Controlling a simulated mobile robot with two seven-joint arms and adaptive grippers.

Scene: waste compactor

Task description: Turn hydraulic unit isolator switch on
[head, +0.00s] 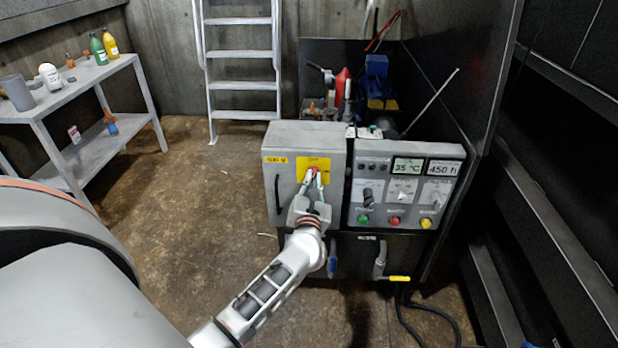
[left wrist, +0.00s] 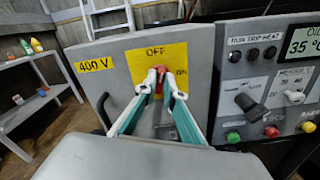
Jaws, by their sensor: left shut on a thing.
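The isolator switch is a red handle (left wrist: 158,86) on a yellow plate (left wrist: 172,57) marked OFF at the top and ON at the right. The plate is on the front of a grey electrical box (head: 333,143) with a 400 V label. My left gripper (head: 314,173) reaches the box from below. In the left wrist view its fingers (left wrist: 158,78) are shut on the red handle, which they partly hide. The handle looks roughly upright, towards OFF, but its exact angle is hard to tell. My right gripper is not in view.
Right of the box is a control panel (head: 393,215) with displays, knobs and coloured buttons. Below are a yellow-handled valve (head: 398,278) and a blue handle (head: 332,262). A shelf table (head: 30,112) with bottles stands left; a ladder (head: 240,85) leans behind.

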